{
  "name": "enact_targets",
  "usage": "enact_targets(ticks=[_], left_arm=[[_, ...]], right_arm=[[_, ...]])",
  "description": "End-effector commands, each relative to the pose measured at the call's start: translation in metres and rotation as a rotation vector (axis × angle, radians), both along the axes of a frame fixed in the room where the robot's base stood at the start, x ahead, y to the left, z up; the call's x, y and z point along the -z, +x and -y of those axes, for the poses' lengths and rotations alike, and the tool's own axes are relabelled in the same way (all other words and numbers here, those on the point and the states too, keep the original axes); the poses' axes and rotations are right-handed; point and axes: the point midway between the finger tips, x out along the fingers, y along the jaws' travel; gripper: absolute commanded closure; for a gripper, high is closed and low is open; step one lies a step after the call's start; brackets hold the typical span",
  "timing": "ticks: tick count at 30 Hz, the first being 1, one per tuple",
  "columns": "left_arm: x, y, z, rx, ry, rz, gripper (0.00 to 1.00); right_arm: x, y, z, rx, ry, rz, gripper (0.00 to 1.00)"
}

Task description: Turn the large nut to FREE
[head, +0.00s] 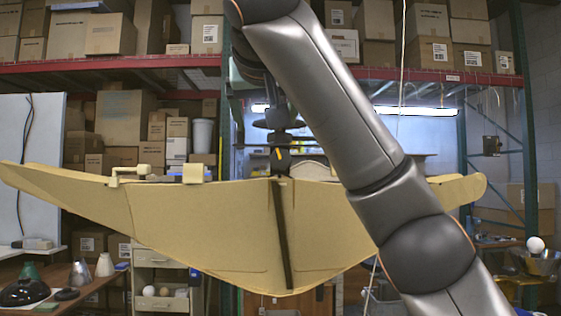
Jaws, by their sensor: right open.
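A large tan, wing-shaped shell (200,225) spans the middle of the head view, with a dark strip down its centre. A small dark round part with an orange-yellow mark, which looks like the large nut (281,160), sits at the top of that strip. My right gripper (279,139) points down just above it, small and dark. It is open; whether its fingers are around the nut or only above it I cannot tell. No FREE label can be read. My left gripper is not in view.
My right arm crosses the shell's right half and hides part of it. A tan bracket (128,174) and a tan block (193,173) stand on the shell's upper left edge. A bench with lamp parts (26,292) is at lower left. Shelves of boxes (110,33) fill the background.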

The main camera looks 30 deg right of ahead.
Motion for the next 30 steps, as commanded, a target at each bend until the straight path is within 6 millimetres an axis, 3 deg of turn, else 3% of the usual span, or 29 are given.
enact_targets(ticks=[3,8,30], left_arm=[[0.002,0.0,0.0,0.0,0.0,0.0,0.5],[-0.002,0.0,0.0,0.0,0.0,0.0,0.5],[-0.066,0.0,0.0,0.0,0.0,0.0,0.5]], right_arm=[[0.003,-0.006,0.019,0.032,0.044,-0.038,0.12],[0.006,-0.003,0.027,0.039,0.061,-0.055,0.12],[0.036,0.06,0.069,0.041,0.057,-0.054,0.12]])
